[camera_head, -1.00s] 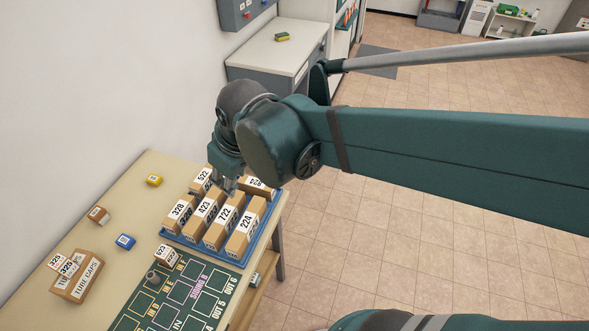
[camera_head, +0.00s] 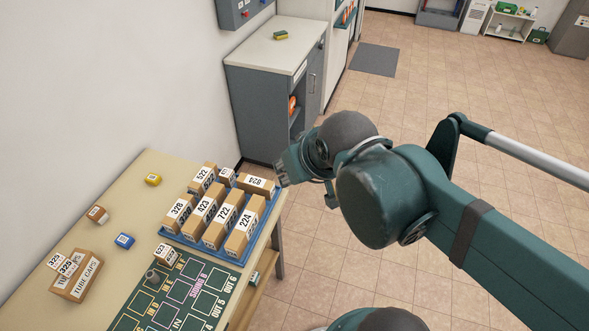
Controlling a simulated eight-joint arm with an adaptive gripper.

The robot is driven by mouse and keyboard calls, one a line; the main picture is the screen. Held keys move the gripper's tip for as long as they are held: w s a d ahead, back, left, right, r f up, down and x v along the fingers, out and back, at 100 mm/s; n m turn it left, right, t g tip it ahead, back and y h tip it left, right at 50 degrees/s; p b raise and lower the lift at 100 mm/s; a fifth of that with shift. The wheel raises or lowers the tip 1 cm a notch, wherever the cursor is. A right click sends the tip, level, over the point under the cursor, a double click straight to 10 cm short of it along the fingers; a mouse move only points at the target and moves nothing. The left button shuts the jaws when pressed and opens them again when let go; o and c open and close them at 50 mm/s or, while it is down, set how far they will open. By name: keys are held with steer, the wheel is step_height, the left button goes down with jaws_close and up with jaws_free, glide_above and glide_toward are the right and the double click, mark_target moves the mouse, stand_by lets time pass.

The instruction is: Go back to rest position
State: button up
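My gripper (camera_head: 283,168) is at the end of my arm, just right of and above the far right corner of the blue tray. Its fingers are small and partly turned away, so I cannot tell how far apart they are. No box is visible in it. The blue tray (camera_head: 205,250) stands on the table and holds several numbered cardboard boxes, among them 328 (camera_head: 178,214), 423 (camera_head: 203,214), 722 (camera_head: 222,226) and 224 (camera_head: 244,228).
The table (camera_head: 128,191) also carries a box 623 (camera_head: 166,254), a green mat (camera_head: 172,306), a tube caps box (camera_head: 78,279) and small blocks. A grey cabinet (camera_head: 262,103) stands behind. Open tiled floor (camera_head: 395,115) lies to the right.

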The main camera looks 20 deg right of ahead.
stand_by(0.4)
step_height(320, 180, down, 4)
steer(key=b, duration=0.4)
steer(key=shift+f, duration=0.2)
stand_by(1.0)
